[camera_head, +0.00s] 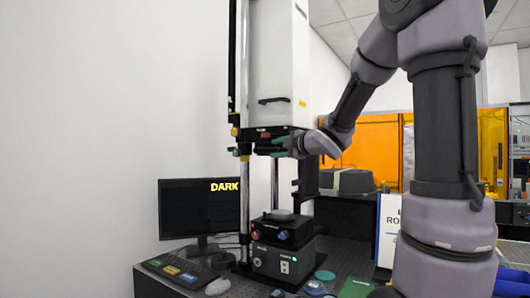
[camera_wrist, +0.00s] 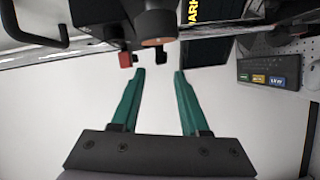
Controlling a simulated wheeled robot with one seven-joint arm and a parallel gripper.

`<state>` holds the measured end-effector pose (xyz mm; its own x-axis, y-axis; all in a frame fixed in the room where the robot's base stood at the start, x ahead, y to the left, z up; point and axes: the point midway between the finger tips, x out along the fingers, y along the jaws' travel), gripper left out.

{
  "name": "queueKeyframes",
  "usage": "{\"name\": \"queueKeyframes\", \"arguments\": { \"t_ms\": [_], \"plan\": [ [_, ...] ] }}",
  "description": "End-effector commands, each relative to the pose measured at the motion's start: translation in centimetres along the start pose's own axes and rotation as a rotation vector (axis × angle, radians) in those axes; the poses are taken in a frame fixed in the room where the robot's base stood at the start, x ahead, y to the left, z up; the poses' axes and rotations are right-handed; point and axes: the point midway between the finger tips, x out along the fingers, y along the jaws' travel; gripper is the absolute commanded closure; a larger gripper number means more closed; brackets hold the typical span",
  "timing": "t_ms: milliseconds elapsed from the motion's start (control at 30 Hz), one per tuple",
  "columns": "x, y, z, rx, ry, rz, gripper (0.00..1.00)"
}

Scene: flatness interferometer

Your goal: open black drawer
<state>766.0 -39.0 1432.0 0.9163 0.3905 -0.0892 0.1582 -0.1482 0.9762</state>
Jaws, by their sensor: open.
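A black unit that appears to be the black drawer (camera_head: 268,132) sits under the tall white housing (camera_head: 279,62) of the instrument. In the wrist view, a dark block (camera_wrist: 98,18) of this unit is at the top, with a small red piece (camera_wrist: 125,60) and a small black knob (camera_wrist: 162,57) below it. My gripper (camera_head: 276,146) is beside the unit, its teal fingers spread. In the wrist view, my gripper (camera_wrist: 160,72) is open and empty, with the black knob just beyond the gap between its tips. Contact cannot be told. How far the drawer is out is unclear.
A black handle (camera_head: 274,101) is on the white housing above. Below stands a black and grey control box (camera_head: 283,258) with a disc on top. A monitor (camera_head: 200,208) reading DARK and a keypad (camera_head: 180,272) are at the left. Orange panels (camera_head: 370,142) stand behind my arm.

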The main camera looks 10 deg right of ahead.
Motion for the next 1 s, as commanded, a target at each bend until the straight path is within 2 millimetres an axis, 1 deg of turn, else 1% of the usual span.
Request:
{"name": "queueKeyframes", "arguments": {
  "t_ms": [33,200,400,500,600,867,900,967,1000],
  "plan": [
    [1.1,-0.1,0.0,0.001,0.002,-0.003,0.55],
    [4.4,-0.1,0.0,0.004,0.001,-0.002,0.55],
    [7.4,0.0,0.0,0.003,0.000,-0.001,0.55],
    [8.3,-0.1,0.0,0.004,0.000,-0.001,0.55],
    [8.6,0.0,0.0,0.004,-0.001,0.000,0.55],
    [8.7,0.0,0.0,0.004,-0.001,0.000,0.55],
    [8.7,0.0,0.0,0.004,-0.001,0.000,0.71],
    [8.7,0.0,0.0,0.004,-0.001,0.000,0.94],
    [8.7,0.0,0.0,0.004,-0.002,0.000,1.00]
  ]
}}
